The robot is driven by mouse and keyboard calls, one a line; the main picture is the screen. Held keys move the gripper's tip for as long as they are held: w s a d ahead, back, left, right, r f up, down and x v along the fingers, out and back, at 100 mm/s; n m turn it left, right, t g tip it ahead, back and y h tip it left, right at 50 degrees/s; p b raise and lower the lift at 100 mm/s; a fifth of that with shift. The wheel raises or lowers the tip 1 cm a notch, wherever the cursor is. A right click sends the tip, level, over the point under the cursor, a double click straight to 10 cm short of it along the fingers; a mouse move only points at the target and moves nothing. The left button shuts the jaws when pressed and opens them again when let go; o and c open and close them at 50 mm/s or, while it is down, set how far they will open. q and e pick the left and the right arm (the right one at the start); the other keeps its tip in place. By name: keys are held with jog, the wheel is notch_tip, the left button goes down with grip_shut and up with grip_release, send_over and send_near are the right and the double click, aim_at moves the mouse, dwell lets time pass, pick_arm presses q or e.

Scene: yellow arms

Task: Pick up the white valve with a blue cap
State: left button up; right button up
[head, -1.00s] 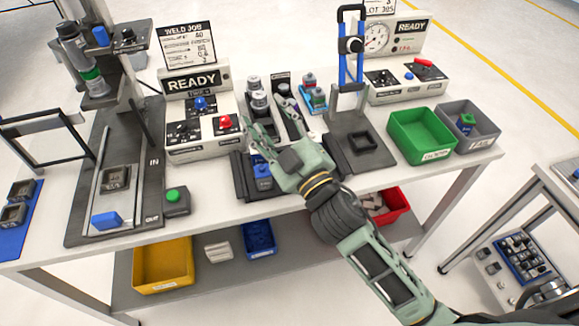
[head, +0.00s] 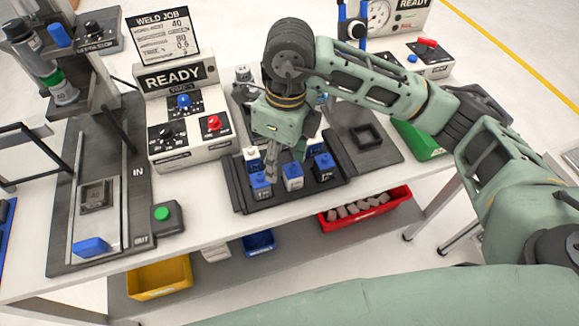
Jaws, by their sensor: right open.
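A dark tray (head: 240,199) on the table holds several small valves with blue caps. One with a white-looking body (head: 253,160) stands at its back left. A blue-grey one (head: 261,186) is at the front left, a pale-fronted one (head: 293,183) in the middle, and a dark blue one (head: 324,173) at the right. Which is the white valve is hard to tell. My right gripper (head: 285,167) is open and points down over the tray, among the valves. Its fingers hide part of the tray, and contact cannot be told. My left gripper is out of view.
A control box marked READY (head: 180,125) stands left of the tray. A dark fixture base (head: 380,150) is to its right, with a green bin (head: 420,142) beyond. A red bin (head: 365,210) sits on the lower shelf.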

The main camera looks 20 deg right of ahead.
aim_at(291, 173)
jog(key=shift+w+d+r+h, duration=0.1)
jog(key=shift+w+d+h, duration=0.15)
jog(key=shift+d, duration=0.2)
jog(key=shift+w+d+r+h, duration=0.1)
jog(key=shift+w+d+h, duration=0.1)
jog(key=shift+d, duration=0.25)
jog(key=shift+d+f, duration=0.2)
jog(key=shift+d, duration=0.05)
notch_tip(291, 173, down, 6)
jog(key=p, duration=0.3)
jog(key=shift+d+f, duration=0.1)
jog(key=shift+f, duration=0.5)
jog(key=c, duration=1.2)
jog(key=shift+r, duration=0.15)
